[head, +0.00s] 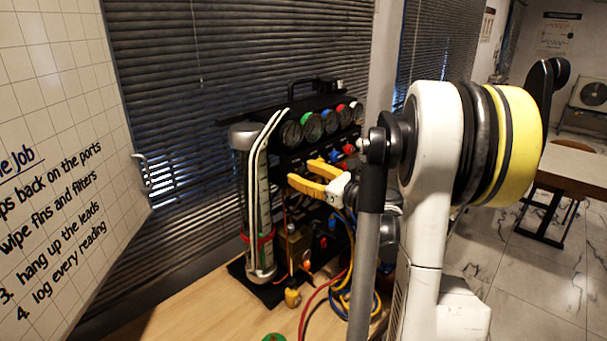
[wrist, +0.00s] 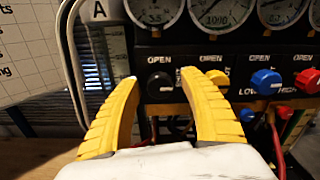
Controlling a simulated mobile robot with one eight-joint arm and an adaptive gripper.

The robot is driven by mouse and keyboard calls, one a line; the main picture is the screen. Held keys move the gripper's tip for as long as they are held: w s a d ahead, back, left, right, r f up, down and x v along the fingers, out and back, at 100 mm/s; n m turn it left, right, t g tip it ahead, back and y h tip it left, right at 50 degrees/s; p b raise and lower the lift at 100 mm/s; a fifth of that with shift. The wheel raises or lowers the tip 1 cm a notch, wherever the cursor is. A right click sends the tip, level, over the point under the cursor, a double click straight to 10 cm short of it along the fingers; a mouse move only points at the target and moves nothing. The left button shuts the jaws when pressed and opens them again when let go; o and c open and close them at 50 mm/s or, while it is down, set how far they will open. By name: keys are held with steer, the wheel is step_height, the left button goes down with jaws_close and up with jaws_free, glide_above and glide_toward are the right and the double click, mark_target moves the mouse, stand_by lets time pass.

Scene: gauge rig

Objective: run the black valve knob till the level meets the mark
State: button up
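The black valve knob (wrist: 159,85) is at the left of the valve row in the wrist view, under an OPEN label. My gripper (wrist: 158,77) is open, with its yellow fingertips left and right of the knob and gaps between. I cannot tell whether the tips reach around it. In the head view my gripper (head: 301,172) points at the rig's panel, and the black knob is not clear there. The clear upright level tube (head: 256,200) stands left of the gripper, with a red band (head: 263,240) low on it. I cannot make out the liquid level.
Blue (wrist: 266,81) and red (wrist: 307,81) knobs sit right of the black one; another knob is mostly hidden behind the right finger. Dial gauges (wrist: 215,12) line the panel above. Hoses (head: 345,295) hang below. The wooden bench (head: 215,310) is clear at front left.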

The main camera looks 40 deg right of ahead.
jaws_close()
steer(key=n+b, duration=0.1)
steer(key=n, duration=0.1)
steer(key=shift+f+n, duration=0.1)
steer(key=shift+n, duration=0.2)
steer(key=n, duration=0.2)
steer(key=shift+n, duration=0.4)
steer(key=shift+o, duration=0.9)
jaws_free()
steer(key=s, duration=1.2)
steer(key=shift+d, duration=0.45)
